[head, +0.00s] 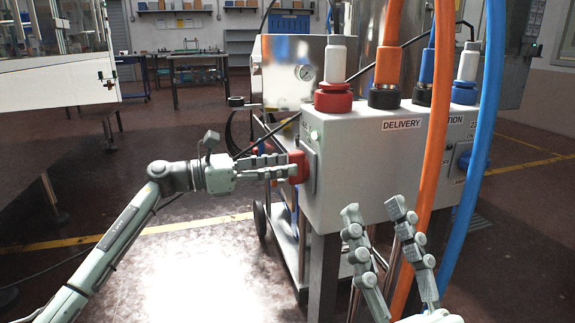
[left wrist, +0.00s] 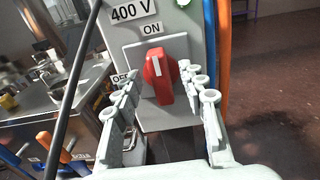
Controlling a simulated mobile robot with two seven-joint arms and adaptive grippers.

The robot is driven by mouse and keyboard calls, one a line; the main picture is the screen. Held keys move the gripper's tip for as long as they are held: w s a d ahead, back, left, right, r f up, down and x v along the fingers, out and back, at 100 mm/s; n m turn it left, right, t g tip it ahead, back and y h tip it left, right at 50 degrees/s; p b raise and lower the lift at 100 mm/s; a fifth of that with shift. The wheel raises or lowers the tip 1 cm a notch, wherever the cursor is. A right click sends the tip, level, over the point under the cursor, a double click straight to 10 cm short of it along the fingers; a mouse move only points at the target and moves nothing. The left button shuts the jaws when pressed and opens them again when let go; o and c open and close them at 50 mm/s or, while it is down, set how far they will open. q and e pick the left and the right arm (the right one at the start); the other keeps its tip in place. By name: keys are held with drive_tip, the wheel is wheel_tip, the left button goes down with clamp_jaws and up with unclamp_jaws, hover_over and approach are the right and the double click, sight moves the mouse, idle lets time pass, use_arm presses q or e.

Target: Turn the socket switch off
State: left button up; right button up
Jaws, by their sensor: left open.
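The red socket switch (head: 297,167) is on the left side of a grey box (head: 345,180). In the left wrist view, the red switch (left wrist: 159,77) stands upright, its white mark pointing up towards the ON label (left wrist: 152,29). The OFF label (left wrist: 122,77) is to its left, partly hidden by a finger. My left gripper (head: 284,165) is open at the switch, with its fingers on either side in the left wrist view (left wrist: 161,82); I cannot tell whether they touch it. My right gripper (head: 375,209) is open and empty in front of the box.
Thick orange (head: 432,130) and blue (head: 487,110) hoses hang before the box's right side. A metal machine (head: 285,80) on a wheeled frame stands behind. A white-panelled structure (head: 60,85) is at the left. The floor between is clear.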

use_arm(q)
drive_tip(key=shift+x, duration=0.9)
clamp_jaws()
